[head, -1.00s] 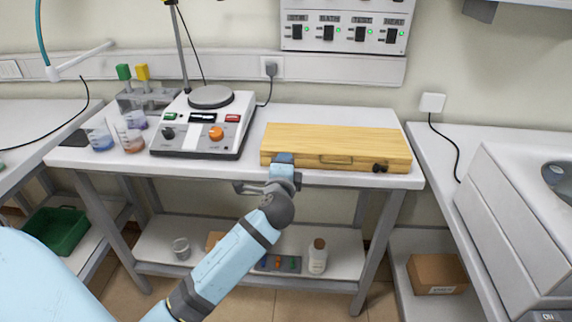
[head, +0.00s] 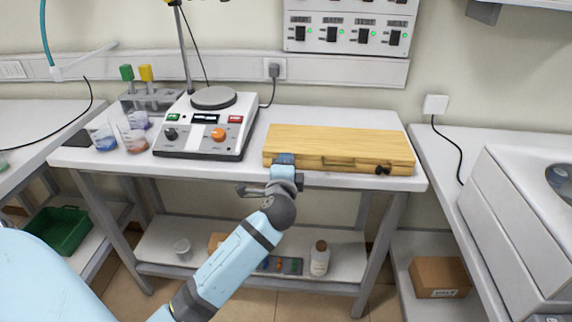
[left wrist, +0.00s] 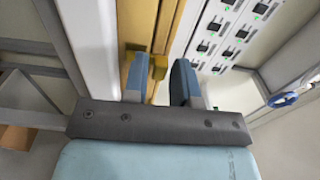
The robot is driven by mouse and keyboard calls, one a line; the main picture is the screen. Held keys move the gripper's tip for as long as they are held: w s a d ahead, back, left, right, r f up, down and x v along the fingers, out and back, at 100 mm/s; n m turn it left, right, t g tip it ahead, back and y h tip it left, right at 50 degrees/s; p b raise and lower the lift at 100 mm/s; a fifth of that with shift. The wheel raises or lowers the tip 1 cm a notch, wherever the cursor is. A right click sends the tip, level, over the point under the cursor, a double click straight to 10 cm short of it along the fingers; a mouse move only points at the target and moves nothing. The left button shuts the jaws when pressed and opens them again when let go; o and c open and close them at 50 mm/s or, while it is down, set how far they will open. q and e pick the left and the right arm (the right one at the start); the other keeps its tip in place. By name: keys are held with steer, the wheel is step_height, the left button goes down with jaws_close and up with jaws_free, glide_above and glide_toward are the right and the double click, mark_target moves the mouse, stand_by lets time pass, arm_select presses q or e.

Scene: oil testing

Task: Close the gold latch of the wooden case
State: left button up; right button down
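The wooden case (head: 340,144) lies with its lid down on the white table, with a handle at the middle of its front. My left gripper (head: 284,160) is at the left part of the case's front, and the arm partly hides that part. In the left wrist view the two blue fingers (left wrist: 160,82) are apart, close to the case (left wrist: 140,24). A small gold piece, probably the latch (left wrist: 158,68), shows between them, nearer the left finger. I cannot tell whether it touches. A dark latch-like piece (head: 383,169) shows at the right of the front. My right gripper is not in view.
A hot plate device (head: 205,125) stands left of the case, with several beakers (head: 133,138) further left. A wall panel with switches (head: 346,35) is behind. A lower shelf holds a bottle (head: 319,258). A white machine (head: 515,205) stands at the right.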

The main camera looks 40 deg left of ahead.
arm_select(q)
steer(key=v, duration=1.3)
steer(key=shift+s+d, duration=0.25)
steer(key=shift+s, duration=0.05)
